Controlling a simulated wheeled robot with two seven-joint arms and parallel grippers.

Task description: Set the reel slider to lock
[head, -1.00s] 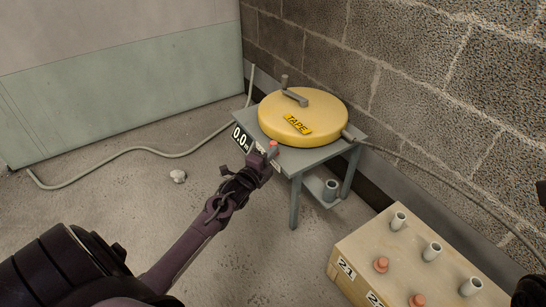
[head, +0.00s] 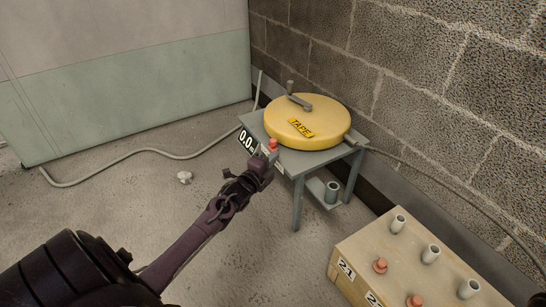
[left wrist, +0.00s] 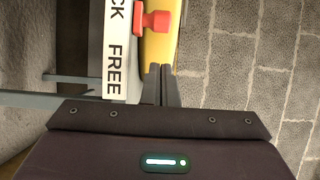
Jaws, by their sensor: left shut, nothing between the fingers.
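The slider is a red knob (head: 272,144) at the front edge of the grey reel stand (head: 310,160), below the yellow tape reel (head: 340,118). In the left wrist view the red knob (left wrist: 152,20) sits beside a white label strip (left wrist: 115,60), level with the end of the letters "CK" and above "FREE". The rest of the first word is cut off. My left gripper (head: 268,158) is shut and empty, close to the knob. In the left wrist view its fingertips (left wrist: 158,72) point toward the knob with a small gap in the picture. My right gripper is not clearly visible.
A "0.0" display (head: 247,141) is mounted on the stand left of the knob. The reel has a grey crank (head: 299,102) on top. A wooden box (head: 360,250) with pipe stubs and red knobs stands at the lower right. A block wall is behind.

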